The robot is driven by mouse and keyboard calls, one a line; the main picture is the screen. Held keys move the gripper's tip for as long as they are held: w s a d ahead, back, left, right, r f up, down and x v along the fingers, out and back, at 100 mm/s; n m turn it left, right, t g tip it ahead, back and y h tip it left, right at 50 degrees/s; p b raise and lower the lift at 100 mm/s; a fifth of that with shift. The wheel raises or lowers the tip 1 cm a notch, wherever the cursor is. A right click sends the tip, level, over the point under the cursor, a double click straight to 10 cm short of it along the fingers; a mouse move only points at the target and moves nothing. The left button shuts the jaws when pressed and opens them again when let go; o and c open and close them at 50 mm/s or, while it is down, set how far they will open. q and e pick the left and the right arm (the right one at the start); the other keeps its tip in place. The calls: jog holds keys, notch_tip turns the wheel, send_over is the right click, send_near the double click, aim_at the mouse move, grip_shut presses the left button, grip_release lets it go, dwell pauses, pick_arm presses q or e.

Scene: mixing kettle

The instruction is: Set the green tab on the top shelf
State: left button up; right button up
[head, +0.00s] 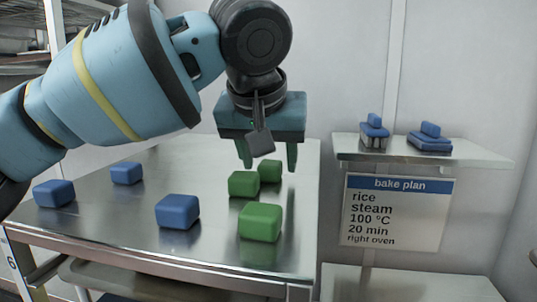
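Three green blocks stand on the steel table (100,225): a near one (260,223), a middle one (241,185) and a far one (270,171). I see no other green piece, and which one is the green tab is not marked. My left gripper (268,160) points down just above and around the far and middle green blocks, its fingers apart. Whether a finger touches a block I cannot tell. The upper wall shelf (470,156) is at the right and holds two blue-topped pieces, one grey-sided (374,133) and one flat (430,141). My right gripper is not in view.
Three blue blocks lie on the table's left half: left (54,193), back (126,173) and front (178,212). A bake plan sign (396,213) hangs below the upper shelf. A lower shelf (410,285) is under it. The upper shelf's right end is clear.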

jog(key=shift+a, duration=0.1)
pick_arm(q)
jog(key=shift+s+r, duration=0.1)
jog(key=shift+r, duration=0.15)
jog(key=p+v, duration=0.1)
jog(key=v, duration=1)
jog(key=shift+s+r, duration=0.25)
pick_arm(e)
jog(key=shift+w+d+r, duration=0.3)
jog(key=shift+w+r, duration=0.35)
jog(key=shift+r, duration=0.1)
